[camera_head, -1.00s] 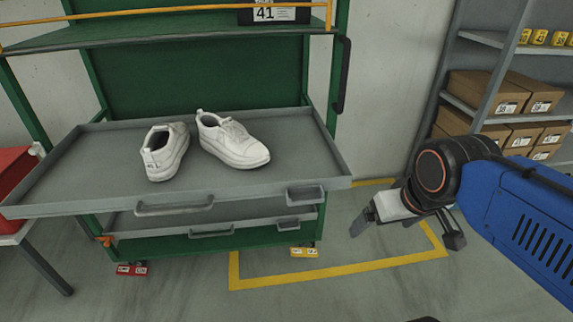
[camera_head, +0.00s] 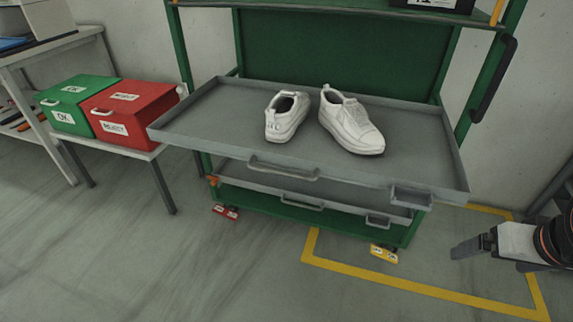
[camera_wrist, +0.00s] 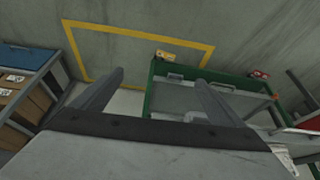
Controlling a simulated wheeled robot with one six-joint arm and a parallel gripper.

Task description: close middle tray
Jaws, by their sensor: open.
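A grey tray (camera_head: 215,112) is pulled well out of the green cart (camera_head: 180,60) and carries a pair of white shoes (camera_head: 350,122). It has a front handle (camera_head: 284,168). Below it, a lower grey tray (camera_head: 250,182) with its own handle (camera_head: 303,202) sits further back, mostly hidden by the tray above. My gripper (camera_head: 475,246) is at the right edge of the head view, right of the cart and apart from both trays. In the wrist view my gripper (camera_wrist: 159,79) has its fingers spread with nothing between them, and the cart (camera_wrist: 150,88) shows beyond.
Red (camera_head: 130,112) and green (camera_head: 78,102) boxes stand on a small table left of the cart. Yellow floor tape (camera_head: 420,291) runs in front of the cart's right side. A shelf with cartons (camera_wrist: 28,98) shows in the wrist view. The floor in front is clear.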

